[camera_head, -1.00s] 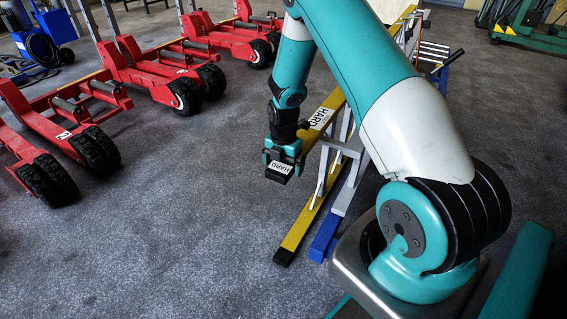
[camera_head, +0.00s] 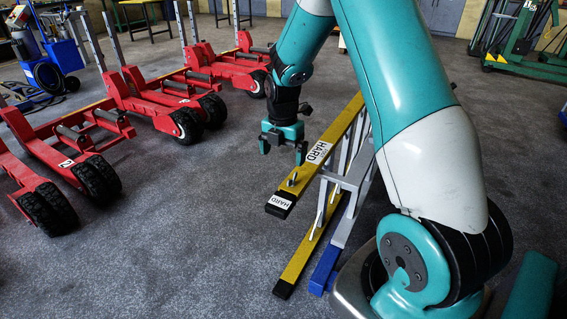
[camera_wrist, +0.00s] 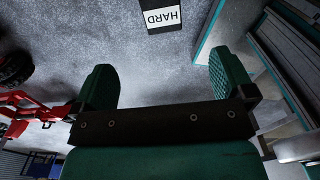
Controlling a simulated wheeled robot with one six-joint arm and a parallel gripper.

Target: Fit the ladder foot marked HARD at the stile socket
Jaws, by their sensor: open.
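The ladder foot marked HARD (camera_head: 279,206) is a black block with a white label. In the head view it sits at the near end of the yellow stile (camera_head: 338,128), which bears its own HARD label, and appears in line with it. How deeply it is seated in the socket cannot be told. The foot (camera_wrist: 163,16) also shows at the top of the wrist view, its label upside down. My gripper (camera_head: 283,150) is open and empty, above and apart from the foot. Its two green fingers (camera_wrist: 162,82) are spread wide.
Red trolley jacks (camera_head: 160,105) with black wheels stand in a row at the left. The ladder's blue leg (camera_head: 326,268) reaches the floor near my base. Green equipment (camera_head: 510,45) stands at the back right. The grey floor between jacks and ladder is clear.

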